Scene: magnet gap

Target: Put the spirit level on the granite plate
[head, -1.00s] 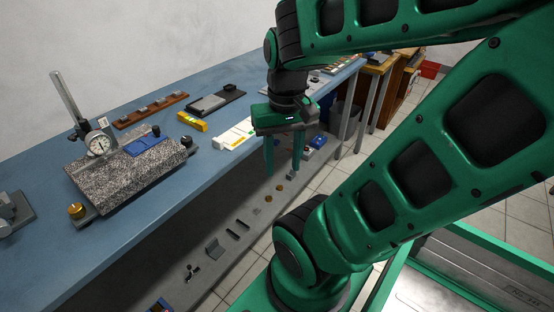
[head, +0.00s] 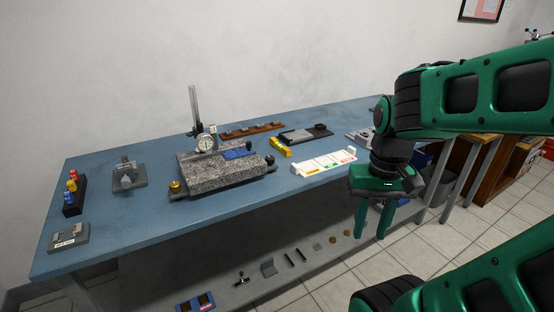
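The spirit level (head: 281,147), a small yellow block with a dark end, lies on the blue bench top to the right of the granite plate. The granite plate (head: 212,175) is a speckled grey slab on the bench, with a brass knob at its front left corner. A blue block and a dial gauge on a post are at its back part. My gripper (head: 371,236) points down in front of the bench's right part, to the right of the level and apart from it. Its two fingers are spread with nothing between them.
A white tray with coloured labels (head: 322,163) lies between the level and my gripper. Behind are a wooden rack (head: 252,131) and a dark tray (head: 306,135). A grey fixture (head: 128,176) stands left of the plate.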

